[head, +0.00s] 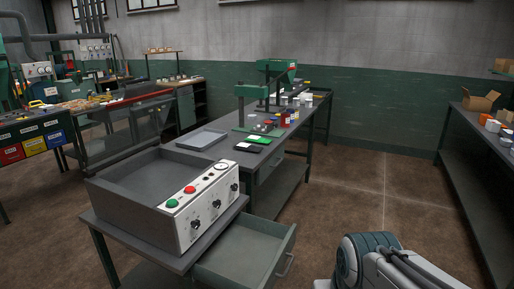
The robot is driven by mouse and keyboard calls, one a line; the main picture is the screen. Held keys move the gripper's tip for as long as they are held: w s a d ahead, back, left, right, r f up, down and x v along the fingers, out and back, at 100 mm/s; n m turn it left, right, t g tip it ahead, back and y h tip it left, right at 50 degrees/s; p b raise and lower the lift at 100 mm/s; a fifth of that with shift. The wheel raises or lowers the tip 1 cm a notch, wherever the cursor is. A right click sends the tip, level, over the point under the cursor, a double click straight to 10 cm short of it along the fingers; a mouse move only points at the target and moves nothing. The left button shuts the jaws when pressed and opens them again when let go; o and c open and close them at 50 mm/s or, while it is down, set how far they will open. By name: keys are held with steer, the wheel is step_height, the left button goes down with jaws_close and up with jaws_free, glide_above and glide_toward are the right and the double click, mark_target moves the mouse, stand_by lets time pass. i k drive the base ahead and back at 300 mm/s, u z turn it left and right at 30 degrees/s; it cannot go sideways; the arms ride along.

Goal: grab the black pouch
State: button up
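A small flat black item (247,147), which looks like the black pouch, lies on the long grey workbench (208,153) near its right edge. It is just in front of a green flat item (259,139). It is small in the picture, so its details cannot be told. Part of my own arm shows at the bottom right, well apart from the bench. My gripper is not in view.
A grey tray (202,139) lies left of the black item. Behind stand green presses (240,108) and small containers (285,119). A control box (207,205) and open drawer (245,257) are in front. Floor (375,190) to the right is clear.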

mark_target(242, 146)
steer(key=z, duration=0.5)
steer(key=i, duration=1.4)
steer(key=z, duration=0.3)
steer(key=i, duration=1.55)
steer(key=u, duration=1.1)
steer(key=i, duration=1.2)
steer(key=u, duration=0.75)
